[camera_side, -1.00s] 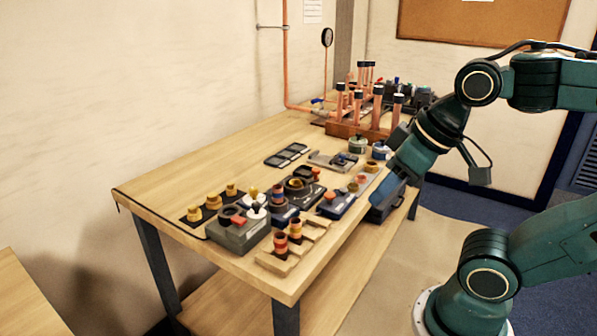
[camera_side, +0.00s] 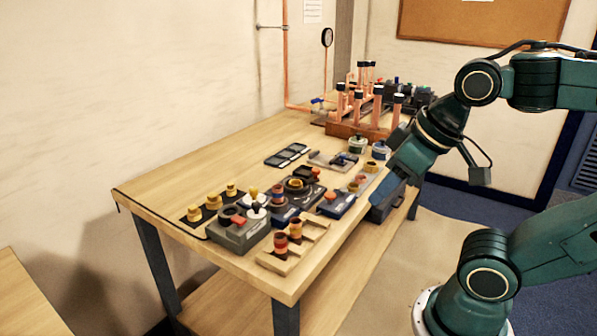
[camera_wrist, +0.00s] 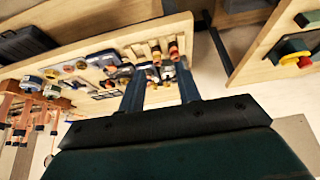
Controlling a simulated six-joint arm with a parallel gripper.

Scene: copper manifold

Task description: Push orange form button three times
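My gripper (camera_side: 388,188) hangs over the right edge of the wooden bench in the side view. In the wrist view its two fingers (camera_wrist: 160,78) are apart with nothing between them. Several orange-red buttons show on the bench: one on a grey box (camera_side: 238,220) at the front, one on a blue box (camera_side: 330,196) and one on a dark box (camera_side: 315,172). The labels are too small to read, so I cannot tell which is the form button. My gripper touches none of these three. The part of the bench behind my gripper is hidden in the side view.
Yellow knobs (camera_side: 213,201) stand on a dark strip at the left. A wooden tray with ringed pegs (camera_side: 281,244) lies at the front edge. Copper pipes in a rack (camera_side: 377,108) stand at the back. The bench's back left (camera_side: 215,160) is clear.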

